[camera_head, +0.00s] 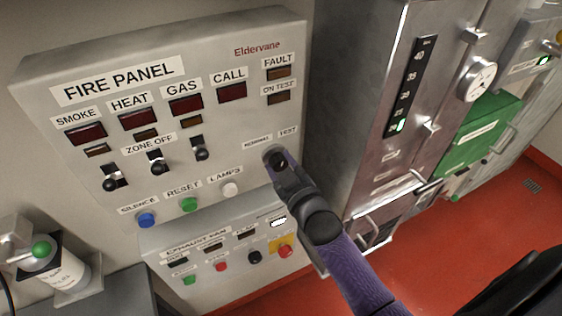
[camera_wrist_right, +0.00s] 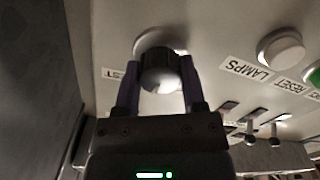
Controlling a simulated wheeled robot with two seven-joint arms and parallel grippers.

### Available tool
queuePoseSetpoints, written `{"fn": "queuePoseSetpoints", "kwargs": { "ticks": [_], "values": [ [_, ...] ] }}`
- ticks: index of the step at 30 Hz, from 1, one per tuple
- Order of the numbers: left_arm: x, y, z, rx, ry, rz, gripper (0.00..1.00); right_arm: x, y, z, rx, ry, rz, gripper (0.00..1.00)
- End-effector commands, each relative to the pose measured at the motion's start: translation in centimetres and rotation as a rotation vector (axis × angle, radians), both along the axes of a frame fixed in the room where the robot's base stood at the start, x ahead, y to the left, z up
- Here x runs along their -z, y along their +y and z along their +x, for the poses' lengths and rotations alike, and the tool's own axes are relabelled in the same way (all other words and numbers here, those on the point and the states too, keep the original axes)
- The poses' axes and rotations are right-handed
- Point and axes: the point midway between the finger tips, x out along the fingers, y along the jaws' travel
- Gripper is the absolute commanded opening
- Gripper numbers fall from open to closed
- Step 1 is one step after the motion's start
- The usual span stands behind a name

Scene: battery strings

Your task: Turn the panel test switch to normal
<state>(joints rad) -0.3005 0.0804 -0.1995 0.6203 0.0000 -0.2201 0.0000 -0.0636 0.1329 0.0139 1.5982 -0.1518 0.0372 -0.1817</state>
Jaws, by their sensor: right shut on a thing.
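The fire panel (camera_head: 52,62) is on the wall at the left. Its test switch (camera_wrist_right: 160,70) is a dark ribbed round knob, under the labels NORMAL and TEST in the head view. My right gripper (camera_head: 277,160) reaches up to it. In the right wrist view my right gripper (camera_wrist_right: 160,92) has one finger on each side of the knob and is shut on it. The gripper hides most of the knob in the head view, and I cannot tell which label it points to. My left gripper is not in view.
The LAMPS button (camera_head: 230,189), RESET button (camera_head: 190,205) and SILENCE button (camera_head: 147,220) are left of my gripper. The exhaust fan panel (camera_head: 160,243) is below. A steel cabinet (camera_head: 345,90) stands to the right. The red floor (camera_head: 455,245) is clear there.

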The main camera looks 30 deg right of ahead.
Motion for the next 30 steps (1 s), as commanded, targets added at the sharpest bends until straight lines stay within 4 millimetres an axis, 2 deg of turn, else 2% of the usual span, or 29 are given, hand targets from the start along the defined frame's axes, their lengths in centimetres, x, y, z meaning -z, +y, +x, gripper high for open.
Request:
{"fn": "queuePoseSetpoints", "kwargs": {
  "ticks": [18, 30],
  "values": [
    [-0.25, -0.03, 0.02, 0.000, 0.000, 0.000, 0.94, 0.03, 0.00, 0.01, 0.001, -0.001, -0.573, 0.00],
    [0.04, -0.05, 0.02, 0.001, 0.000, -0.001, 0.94, 0.03, 0.01, 0.00, 0.000, -0.002, -0.833, 0.00]
  ]
}}
